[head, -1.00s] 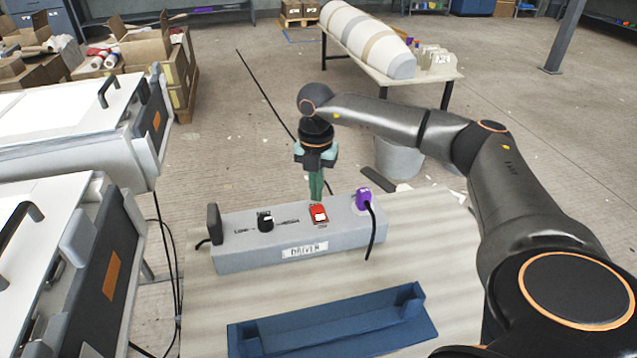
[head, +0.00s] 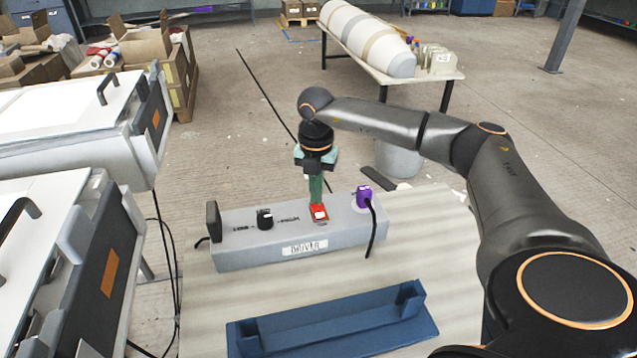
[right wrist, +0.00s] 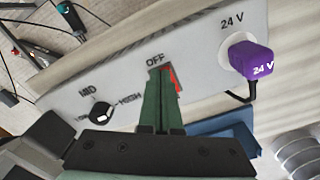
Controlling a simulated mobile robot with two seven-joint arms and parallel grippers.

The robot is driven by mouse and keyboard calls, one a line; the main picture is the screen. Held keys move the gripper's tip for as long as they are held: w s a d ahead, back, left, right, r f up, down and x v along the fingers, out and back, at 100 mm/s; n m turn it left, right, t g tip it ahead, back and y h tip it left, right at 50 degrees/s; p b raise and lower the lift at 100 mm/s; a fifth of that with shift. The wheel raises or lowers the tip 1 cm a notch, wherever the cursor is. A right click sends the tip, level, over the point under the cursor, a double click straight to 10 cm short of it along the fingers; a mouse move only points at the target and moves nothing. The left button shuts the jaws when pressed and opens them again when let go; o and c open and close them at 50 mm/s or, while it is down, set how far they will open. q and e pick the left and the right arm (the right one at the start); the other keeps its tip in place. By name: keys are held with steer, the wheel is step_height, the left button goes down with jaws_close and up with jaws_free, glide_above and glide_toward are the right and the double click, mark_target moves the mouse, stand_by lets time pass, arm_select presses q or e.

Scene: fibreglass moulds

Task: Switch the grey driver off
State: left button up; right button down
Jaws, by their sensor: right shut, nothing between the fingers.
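The grey driver (head: 280,255) is a long box on the bench, with a "DRIVER" label on its front. A red rocker switch (head: 319,212) sits on its top, and in the right wrist view the switch (right wrist: 173,78) shows beside an "OFF" mark, partly hidden by my fingers. My right gripper (head: 317,200) points down, shut and empty, with its green fingertips at the switch; they also show in the right wrist view (right wrist: 160,75). I cannot tell whether they press it. A black knob (head: 265,219) is left of the switch. My left gripper is out of view.
A purple 24 V plug (head: 363,197) with a black cable stands right of the switch. A blue cradle (head: 335,325) lies in front of the driver on the bench (head: 420,260). White-topped units (head: 70,225) stand to the left.

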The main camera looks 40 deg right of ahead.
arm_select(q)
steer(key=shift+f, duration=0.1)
arm_select(e)
steer(key=shift+f, duration=0.25)
step_height(320, 180, up, 2)
steer(key=shift+r+p, duration=0.1)
steer(key=shift+p, duration=0.75)
steer(key=shift+r+p, duration=1.6)
steer(key=shift+r, duration=0.05)
steer(key=shift+r+p, duration=0.8)
steer(key=shift+r, duration=0.05)
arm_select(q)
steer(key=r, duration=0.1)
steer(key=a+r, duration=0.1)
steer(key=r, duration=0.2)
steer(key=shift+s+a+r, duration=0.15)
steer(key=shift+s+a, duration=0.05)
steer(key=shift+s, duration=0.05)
